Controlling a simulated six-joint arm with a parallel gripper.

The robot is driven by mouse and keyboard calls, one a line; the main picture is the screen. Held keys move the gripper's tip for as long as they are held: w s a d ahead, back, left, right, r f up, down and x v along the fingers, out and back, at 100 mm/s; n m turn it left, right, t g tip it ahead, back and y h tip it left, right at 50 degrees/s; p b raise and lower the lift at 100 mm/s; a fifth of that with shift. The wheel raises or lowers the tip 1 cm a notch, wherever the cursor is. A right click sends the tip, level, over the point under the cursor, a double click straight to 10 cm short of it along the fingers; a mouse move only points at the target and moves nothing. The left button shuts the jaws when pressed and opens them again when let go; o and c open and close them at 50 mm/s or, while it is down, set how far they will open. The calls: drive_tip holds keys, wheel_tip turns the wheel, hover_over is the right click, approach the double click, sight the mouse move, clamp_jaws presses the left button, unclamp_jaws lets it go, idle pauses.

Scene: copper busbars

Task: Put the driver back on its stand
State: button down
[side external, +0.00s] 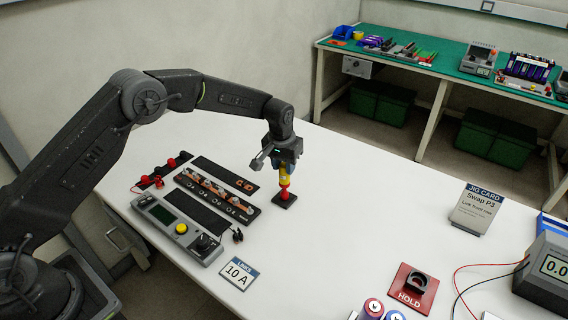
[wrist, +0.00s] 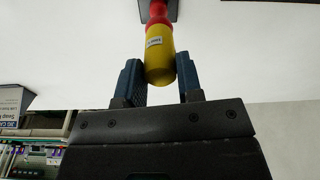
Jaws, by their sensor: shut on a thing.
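The driver (side external: 284,181) has a yellow handle and a red lower part. It stands upright at the dark square stand (side external: 290,203), with its red end on or just at the stand; I cannot tell whether it is fully seated. My gripper (side external: 284,170) is above the stand, shut on the yellow handle. In the wrist view the driver (wrist: 160,62) sits between the two blue finger pads of my gripper (wrist: 160,82), and its red end reaches the dark stand (wrist: 173,10) at the top edge. The driver's tip is hidden.
Left of the stand are a black strip with copper busbars (side external: 217,193) and a grey meter box (side external: 178,229). A 10 A card (side external: 238,273), a red HOLD block (side external: 408,288) and a jig card (side external: 476,209) stand further off.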

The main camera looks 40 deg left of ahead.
drive_tip(key=c, duration=0.7)
unclamp_jaws()
drive_tip(key=shift+r, duration=3.05)
drive_tip(key=shift+r, duration=0.15)
drive_tip(key=s+a+r+t, duration=0.2)
drive_tip(key=s+a+r, duration=0.1)
drive_tip(key=s+r, duration=1.55)
drive_tip(key=s+a+f+m+t, duration=0.1)
drive_tip(key=s+t, duration=0.1)
drive_tip(key=s, duration=1.8)
drive_tip(key=shift+f+m, duration=0.15)
drive_tip(key=shift+m, duration=0.15)
